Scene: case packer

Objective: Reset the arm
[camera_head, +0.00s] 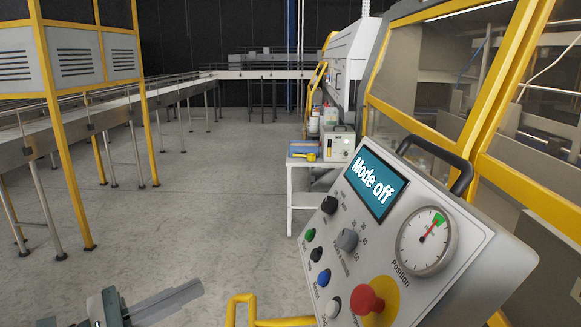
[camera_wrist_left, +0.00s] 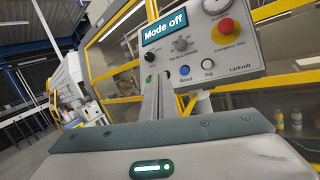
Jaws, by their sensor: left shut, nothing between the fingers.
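My left gripper (camera_head: 172,302) shows at the bottom left of the head view, shut and empty, low and to the left of the control panel. In the left wrist view its fingers (camera_wrist_left: 158,98) point up toward the panel's lower edge and look apart from it. The control panel (camera_head: 470,262) stands at the right, with a screen (camera_head: 371,183) reading "Mode off", a dial (camera_head: 427,241), dark knobs, green, black, blue and white buttons, and a red emergency stop (camera_head: 366,299). The panel also shows in the left wrist view (camera_wrist_left: 225,62). My right gripper is in neither view.
A yellow rail (camera_head: 240,306) stands below the panel. The yellow-framed machine (camera_head: 530,170) is behind it. A white table (camera_head: 302,184) with a blue box and a device stands farther back. Conveyors line the left and rear. The grey floor between is clear.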

